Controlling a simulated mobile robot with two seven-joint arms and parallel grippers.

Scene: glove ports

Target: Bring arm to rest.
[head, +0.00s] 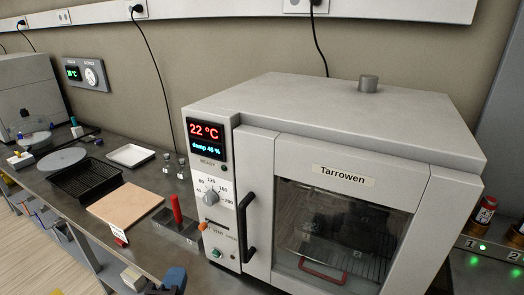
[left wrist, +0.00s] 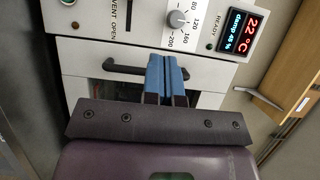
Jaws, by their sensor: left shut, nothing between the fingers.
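My left gripper (head: 174,279) shows at the bottom edge of the head view, in front of and left of the Tarrowen oven (head: 345,105). In the left wrist view its blue fingers (left wrist: 167,72) are together with nothing between them. They point toward the oven front, overlapping the right end of the black door handle (left wrist: 125,69); I cannot tell whether they touch it. The oven door (head: 257,190) looks closed, with its black handle (head: 249,228) upright in the head view. My right gripper is in neither view.
The oven display (head: 206,139) reads 22 °C. A red lever (head: 176,208), a wooden board (head: 126,204), a black tray (head: 86,172) and a white tray (head: 131,155) are on the bench left of the oven. Red-topped cylinders (head: 485,210) stand at far right.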

